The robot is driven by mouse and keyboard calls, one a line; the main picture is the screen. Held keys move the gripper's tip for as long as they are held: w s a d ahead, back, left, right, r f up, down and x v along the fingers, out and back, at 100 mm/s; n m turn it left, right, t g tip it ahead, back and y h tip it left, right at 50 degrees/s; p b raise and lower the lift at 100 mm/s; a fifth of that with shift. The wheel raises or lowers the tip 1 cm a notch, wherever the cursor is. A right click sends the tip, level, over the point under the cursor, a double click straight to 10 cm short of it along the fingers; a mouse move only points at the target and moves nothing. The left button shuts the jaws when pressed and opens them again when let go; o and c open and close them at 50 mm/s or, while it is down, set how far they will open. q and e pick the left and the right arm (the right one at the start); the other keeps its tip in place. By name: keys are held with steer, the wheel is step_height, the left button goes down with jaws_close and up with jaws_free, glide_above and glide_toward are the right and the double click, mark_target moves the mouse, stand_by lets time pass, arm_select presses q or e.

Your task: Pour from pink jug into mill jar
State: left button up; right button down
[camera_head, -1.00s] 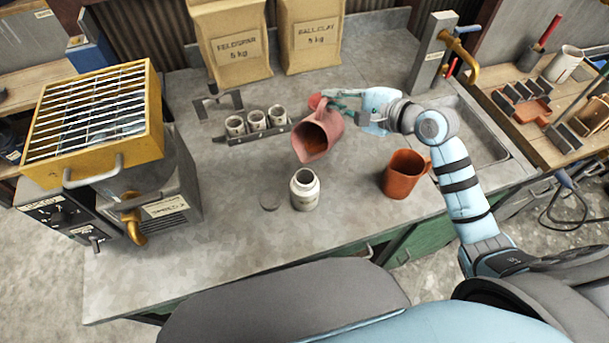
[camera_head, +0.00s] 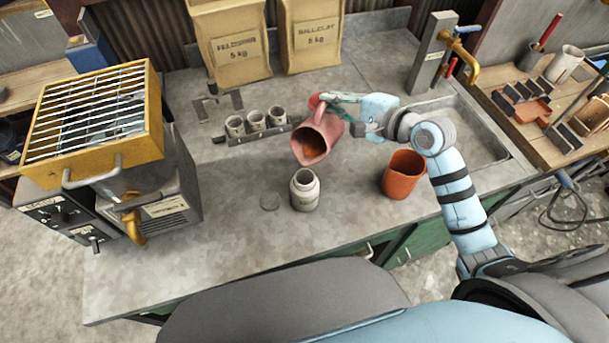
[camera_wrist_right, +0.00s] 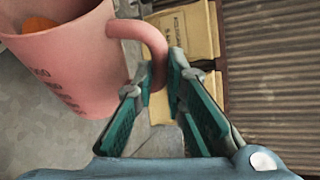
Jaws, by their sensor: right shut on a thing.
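The pink jug (camera_head: 318,138) is held in the air, tilted with its mouth toward the lower left, behind and above the mill jar (camera_head: 304,190). Orange-brown contents show inside it. My right gripper (camera_head: 338,100) is shut on the jug's handle; in the right wrist view the fingers (camera_wrist_right: 160,85) close around the handle beside the jug body (camera_wrist_right: 70,65). The mill jar is a pale open jar standing upright on the counter. No stream between jug and jar is visible. My left gripper is not in view.
A round grey lid (camera_head: 270,201) lies left of the jar. An orange-brown jug (camera_head: 403,177) stands at the right on the counter (camera_head: 230,260). Small cups in a rack (camera_head: 255,122) stand behind. A yellow-framed machine (camera_head: 95,110) is at left, a sink (camera_head: 480,130) at right.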

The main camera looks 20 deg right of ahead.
mark_target(326, 128)
steer(key=shift+s+a, duration=0.1)
steer(key=shift+s+a+f+n+t, duration=0.1)
steer(key=shift+s+a+n+t, duration=0.2)
steer(key=shift+s+n, duration=0.1)
stand_by(0.4)
steer(key=shift+s+a+f+n+b, duration=0.2)
steer(key=shift+s+a+n+b, duration=0.2)
steer(key=shift+n, duration=0.1)
steer(key=shift+f, duration=0.1)
steer(key=shift+s+a+f+n+t+b, duration=0.2)
steer(key=shift+s+a+n+t+b, duration=0.2)
steer(key=shift+s+a+b, duration=0.1)
stand_by(0.9)
